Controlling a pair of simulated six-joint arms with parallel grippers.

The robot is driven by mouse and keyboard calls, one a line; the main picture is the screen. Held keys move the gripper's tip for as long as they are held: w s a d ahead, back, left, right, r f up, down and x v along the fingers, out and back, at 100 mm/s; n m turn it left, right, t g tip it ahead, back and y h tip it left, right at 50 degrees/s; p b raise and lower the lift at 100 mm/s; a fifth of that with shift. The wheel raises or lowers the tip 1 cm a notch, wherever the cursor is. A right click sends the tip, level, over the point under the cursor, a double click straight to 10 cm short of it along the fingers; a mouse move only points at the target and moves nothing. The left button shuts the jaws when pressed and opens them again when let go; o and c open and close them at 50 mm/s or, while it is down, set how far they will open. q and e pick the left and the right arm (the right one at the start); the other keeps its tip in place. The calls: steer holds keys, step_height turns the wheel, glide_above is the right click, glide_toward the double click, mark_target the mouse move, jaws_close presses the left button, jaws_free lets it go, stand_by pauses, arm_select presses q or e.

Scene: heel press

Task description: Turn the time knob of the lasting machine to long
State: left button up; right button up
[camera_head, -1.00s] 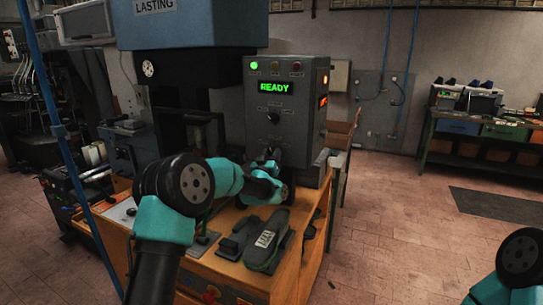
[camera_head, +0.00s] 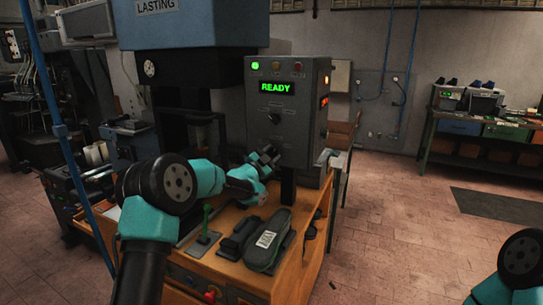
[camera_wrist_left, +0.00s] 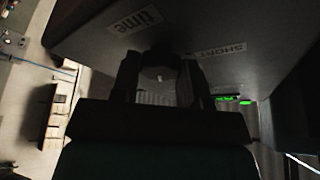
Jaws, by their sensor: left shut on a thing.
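The grey control box (camera_head: 300,115) of the lasting machine stands in the middle of the head view, with a lit green READY display (camera_head: 276,87). My left gripper (camera_wrist_left: 160,82) is shut on this knob, one finger on each side. In the head view my left gripper (camera_head: 268,156) is at the lower front of the box and hides the time knob. The knob's exact setting is unclear.
Another dark knob (camera_head: 274,118) sits higher on the box. A dark shoe form (camera_head: 268,240) with a white label lies on the orange bench, near a green lever (camera_head: 207,218). A blue pole (camera_head: 60,130) stands at left. Open floor lies at right.

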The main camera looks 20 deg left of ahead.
arm_select(q)
steer(key=m+g, duration=0.1)
steer(key=m, duration=0.1)
steer(key=m+g, duration=0.1)
steer(key=m, duration=0.2)
steer(key=shift+h, duration=0.3)
steer(key=o, duration=0.9)
steer(key=shift+s+a, duration=0.1)
steer(key=v, duration=1.7)
steer(key=shift+a, duration=0.1)
